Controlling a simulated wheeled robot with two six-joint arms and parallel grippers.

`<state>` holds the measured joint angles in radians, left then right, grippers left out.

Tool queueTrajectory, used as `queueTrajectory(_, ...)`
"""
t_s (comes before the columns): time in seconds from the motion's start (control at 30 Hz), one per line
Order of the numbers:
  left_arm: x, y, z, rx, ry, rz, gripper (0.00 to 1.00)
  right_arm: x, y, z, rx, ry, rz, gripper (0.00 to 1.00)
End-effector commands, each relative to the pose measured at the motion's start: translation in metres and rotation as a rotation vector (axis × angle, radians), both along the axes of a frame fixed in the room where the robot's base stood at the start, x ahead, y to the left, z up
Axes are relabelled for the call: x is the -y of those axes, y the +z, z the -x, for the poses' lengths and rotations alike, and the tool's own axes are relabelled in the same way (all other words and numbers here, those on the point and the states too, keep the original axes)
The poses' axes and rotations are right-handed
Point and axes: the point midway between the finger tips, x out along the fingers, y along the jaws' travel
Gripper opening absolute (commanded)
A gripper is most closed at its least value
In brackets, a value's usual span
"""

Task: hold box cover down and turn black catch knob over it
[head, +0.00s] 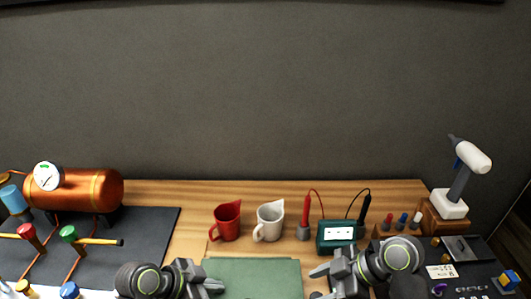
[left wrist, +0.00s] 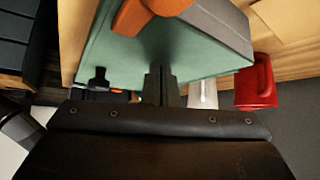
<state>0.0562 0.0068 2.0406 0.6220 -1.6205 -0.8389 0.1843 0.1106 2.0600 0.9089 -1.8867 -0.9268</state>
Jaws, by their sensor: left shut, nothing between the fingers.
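My left gripper (head: 212,287) is at the bottom of the head view, over the left edge of the green mat. In the left wrist view its fingers (left wrist: 160,84) are together with nothing between them, in front of the green surface. My right gripper (head: 319,282) is over the mat's right edge; its fingertips are too small and cut off to judge. A black unit (head: 470,275) at the right carries a grey metal plate (head: 463,249) and small knobs. I cannot tell which part is the box cover or the black catch knob.
A copper boiler (head: 90,190) is at the left. A white-headed tool (head: 463,170) stands back right.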

Motion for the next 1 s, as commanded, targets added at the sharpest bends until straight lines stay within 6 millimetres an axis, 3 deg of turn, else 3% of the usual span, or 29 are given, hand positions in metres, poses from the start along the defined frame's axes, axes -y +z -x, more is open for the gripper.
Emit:
queueTrajectory(0.2,0.0,-0.001,0.0,-0.002,0.0,-0.001,0.0,-0.001,0.0,-0.001,0.0,0.154,0.001,0.53)
queueTrajectory(0.47,0.0,-0.001,0.0,-0.002,0.0,-0.001,0.0,-0.001,-0.002,-0.001,0.0,0.151,0.001,0.53)
queueTrajectory(1.0,0.0,-0.001,0.0,-0.002,0.0,-0.001,0.0,-0.001,-0.032,-0.001,0.0,0.149,0.0,0.53)
